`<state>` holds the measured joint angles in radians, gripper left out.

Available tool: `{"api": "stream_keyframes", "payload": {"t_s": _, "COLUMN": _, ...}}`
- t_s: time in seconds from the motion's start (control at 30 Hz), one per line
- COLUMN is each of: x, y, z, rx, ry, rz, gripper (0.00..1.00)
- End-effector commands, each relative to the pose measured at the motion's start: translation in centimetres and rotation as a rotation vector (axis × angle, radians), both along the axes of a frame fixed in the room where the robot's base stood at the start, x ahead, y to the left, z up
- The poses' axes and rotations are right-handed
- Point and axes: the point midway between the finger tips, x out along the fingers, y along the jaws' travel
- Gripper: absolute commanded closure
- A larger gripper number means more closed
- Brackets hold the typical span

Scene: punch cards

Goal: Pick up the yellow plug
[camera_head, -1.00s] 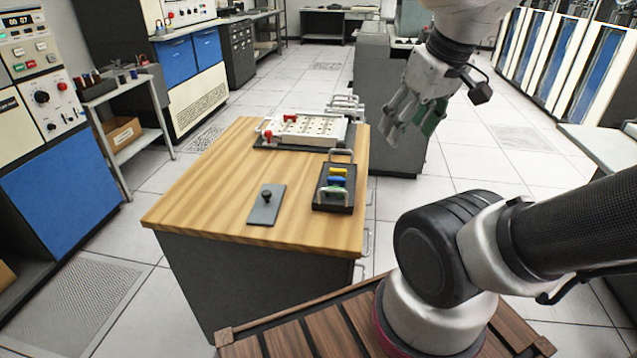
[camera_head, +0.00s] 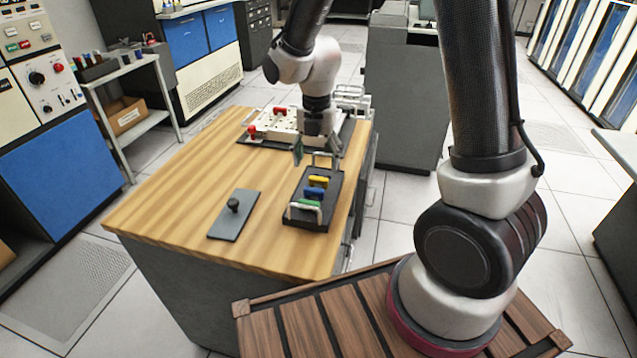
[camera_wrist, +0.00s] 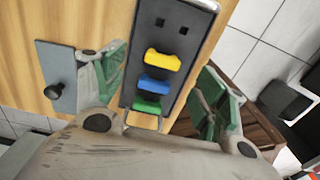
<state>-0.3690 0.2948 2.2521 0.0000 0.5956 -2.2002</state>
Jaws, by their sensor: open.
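The yellow plug (camera_head: 318,181) sits in a dark tray (camera_head: 330,208) with metal handles, near the right edge of the wooden table. A blue plug (camera_head: 314,194) and a green plug (camera_head: 310,205) sit in line with it. In the wrist view the yellow plug (camera_wrist: 162,61) is farthest from the gripper base, beyond the blue and green ones. My gripper (camera_head: 317,152) is open and empty above the tray's far end. In the wrist view its green-padded fingers (camera_wrist: 160,88) stand apart on either side of the tray.
A white board (camera_head: 275,124) with red plugs lies behind the tray, close to my gripper. A grey plate with a black knob (camera_head: 233,222) lies to the left. The table's front left (camera_head: 165,205) is clear.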

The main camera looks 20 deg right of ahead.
Motion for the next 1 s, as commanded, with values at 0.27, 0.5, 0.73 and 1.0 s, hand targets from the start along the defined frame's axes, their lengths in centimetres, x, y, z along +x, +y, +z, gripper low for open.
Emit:
{"api": "stream_keyframes", "payload": {"t_s": 0.27, "x": -0.4, "y": -0.3, "z": -3.9, "rx": -0.001, "ry": 0.003, "rz": -0.003, "gripper": 0.28}}
{"api": "stream_keyframes", "payload": {"t_s": 0.5, "x": -0.4, "y": -0.3, "z": -6.4, "rx": 0.0, "ry": 0.0, "rz": -0.004, "gripper": 0.28}}
{"api": "stream_keyframes", "payload": {"t_s": 0.73, "x": -0.3, "y": -0.3, "z": -6.4, "rx": 0.0, "ry": -0.001, "rz": -0.005, "gripper": 0.33}}
{"api": "stream_keyframes", "payload": {"t_s": 1.0, "x": -0.3, "y": -0.3, "z": -6.4, "rx": 0.0, "ry": -0.001, "rz": -0.005, "gripper": 0.69}}
